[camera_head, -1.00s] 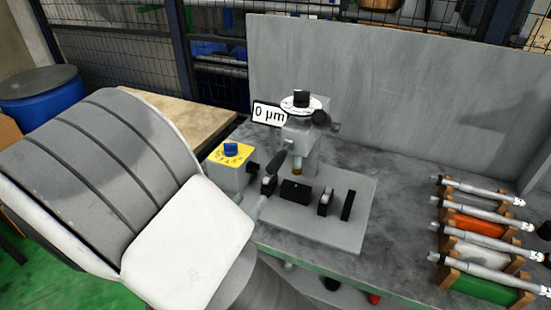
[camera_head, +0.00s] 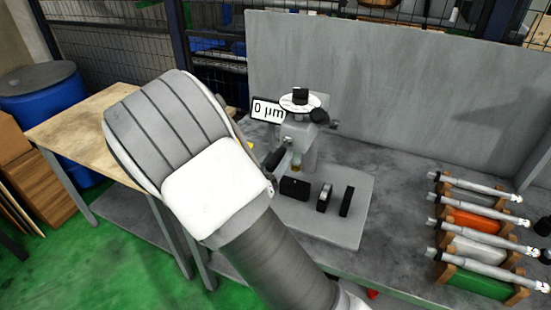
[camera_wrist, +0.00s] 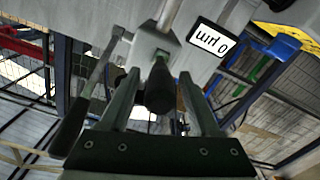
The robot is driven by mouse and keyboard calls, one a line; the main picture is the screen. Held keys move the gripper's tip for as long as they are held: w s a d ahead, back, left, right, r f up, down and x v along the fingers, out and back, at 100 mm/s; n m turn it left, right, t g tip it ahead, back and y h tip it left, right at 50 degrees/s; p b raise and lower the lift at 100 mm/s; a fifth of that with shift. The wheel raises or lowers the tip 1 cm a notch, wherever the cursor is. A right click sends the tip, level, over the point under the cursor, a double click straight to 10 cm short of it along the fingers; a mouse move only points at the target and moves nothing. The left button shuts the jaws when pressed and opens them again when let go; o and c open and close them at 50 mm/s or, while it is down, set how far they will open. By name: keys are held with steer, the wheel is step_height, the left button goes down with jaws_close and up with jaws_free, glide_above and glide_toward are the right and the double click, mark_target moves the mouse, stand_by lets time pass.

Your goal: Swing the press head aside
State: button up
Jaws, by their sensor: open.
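The press head (camera_head: 300,131) is a grey block on a stand, with a white dial and black knob on top. A white display reading 0 µm (camera_head: 267,111) sits beside it. A lever with a dark grip (camera_head: 274,158) shows at its left. In the wrist view the display (camera_wrist: 212,42) is turned over, beside the grey head (camera_wrist: 155,42). My gripper (camera_wrist: 160,76) is open, and a dark rounded grip (camera_wrist: 160,92) appears between its fingers; contact cannot be told. Another lever with a dark handle (camera_wrist: 70,128) is left of the fingers.
Dark blocks (camera_head: 295,188) stand on the grey base plate (camera_head: 335,230). Several grey tools (camera_head: 480,188) lie on coloured racks at the right. A grey panel (camera_head: 400,80) stands behind. The bench between plate and racks is clear.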

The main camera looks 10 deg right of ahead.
jaws_close()
stand_by(1.4)
